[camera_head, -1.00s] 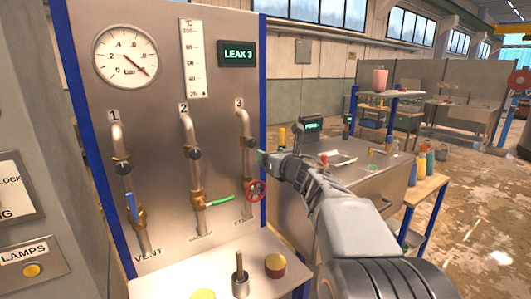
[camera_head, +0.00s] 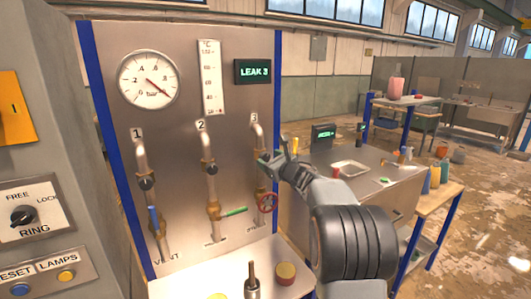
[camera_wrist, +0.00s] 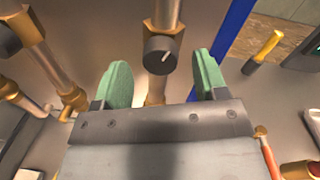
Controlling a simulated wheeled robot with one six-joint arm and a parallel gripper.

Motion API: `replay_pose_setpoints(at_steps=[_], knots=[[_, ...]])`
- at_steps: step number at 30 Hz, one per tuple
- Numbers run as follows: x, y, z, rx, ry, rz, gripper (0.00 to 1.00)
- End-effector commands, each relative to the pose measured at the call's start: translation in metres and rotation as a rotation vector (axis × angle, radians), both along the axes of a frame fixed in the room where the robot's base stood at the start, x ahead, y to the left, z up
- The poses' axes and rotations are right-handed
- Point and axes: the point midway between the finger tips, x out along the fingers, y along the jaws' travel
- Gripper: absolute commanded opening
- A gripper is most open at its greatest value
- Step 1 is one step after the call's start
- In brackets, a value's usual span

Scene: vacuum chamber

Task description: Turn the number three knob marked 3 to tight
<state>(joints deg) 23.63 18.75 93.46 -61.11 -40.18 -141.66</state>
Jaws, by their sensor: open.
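The panel (camera_head: 180,110) carries three pipes marked 1, 2 and 3. The knob on pipe 3 is a dark round knob with a white pointer line (camera_wrist: 160,55), seen close in the wrist view. My gripper (camera_wrist: 161,68) is open, its green fingers on either side of the knob, with visible gaps. In the head view my gripper (camera_head: 272,157) is at pipe 3 (camera_head: 258,138) and covers most of the knob there. I cannot tell the depth of the fingers around it.
A blue lever (camera_head: 154,220) is on pipe 1. A metal bench (camera_head: 350,190) stands to the right.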

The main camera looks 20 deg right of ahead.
Motion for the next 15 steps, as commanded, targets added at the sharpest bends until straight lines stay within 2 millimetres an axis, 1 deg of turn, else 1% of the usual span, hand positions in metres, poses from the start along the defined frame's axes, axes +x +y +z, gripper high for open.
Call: replay_pose_setpoints(at_steps=[1, 3, 6, 10, 15], knots=[[0.007, 0.002, 0.002, 0.002, 0.002, 0.002, 0.66], [0.014, 0.003, 0.002, 0.001, 0.000, 0.001, 0.66], [0.022, 0.004, 0.002, 0.000, 0.000, 0.000, 0.66], [0.027, 0.005, 0.000, 0.001, 0.001, 0.000, 0.66], [0.029, 0.005, 0.000, 0.001, 0.000, -0.001, 0.66]])
